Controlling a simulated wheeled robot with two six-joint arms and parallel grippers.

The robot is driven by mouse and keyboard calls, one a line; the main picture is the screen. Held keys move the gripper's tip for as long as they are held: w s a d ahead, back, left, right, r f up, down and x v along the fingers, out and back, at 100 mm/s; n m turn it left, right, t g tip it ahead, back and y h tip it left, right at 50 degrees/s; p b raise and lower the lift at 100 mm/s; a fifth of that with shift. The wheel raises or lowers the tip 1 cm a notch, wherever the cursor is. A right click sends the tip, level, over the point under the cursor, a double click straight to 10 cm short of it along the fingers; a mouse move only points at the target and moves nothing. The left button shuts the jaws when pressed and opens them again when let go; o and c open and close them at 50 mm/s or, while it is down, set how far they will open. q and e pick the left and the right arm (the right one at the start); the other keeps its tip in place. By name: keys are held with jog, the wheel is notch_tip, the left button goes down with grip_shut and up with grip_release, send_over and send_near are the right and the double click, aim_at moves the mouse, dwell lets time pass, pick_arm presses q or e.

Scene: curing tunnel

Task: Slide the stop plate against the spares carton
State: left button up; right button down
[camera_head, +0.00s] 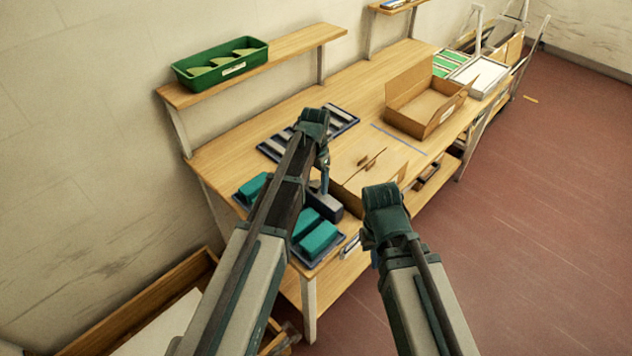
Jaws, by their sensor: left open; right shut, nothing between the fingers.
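A small dark grey block (325,205), which looks like the stop plate, is at the right edge of a tray of teal blocks. My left gripper (325,186) points down just above it; its fingers are small, and whether they touch it I cannot tell. A larger open carton (432,107) stands farther back. No readable label shows which is the spares carton. My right gripper (377,258) is shut and empty, in front of the bench edge, its fingertips mostly hidden by its own wrist.
The blue tray (301,262) with teal blocks is partly hidden by my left arm. A dark tray with grey strips (341,122) lies behind. A blue line (398,139) marks bare bench between the cartons. A green bin (219,64) sits on the shelf.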

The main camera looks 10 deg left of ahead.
pick_arm(q)
grip_shut()
dwell(0.3)
jog(key=shift+w, duration=0.1)
dwell(1.0)
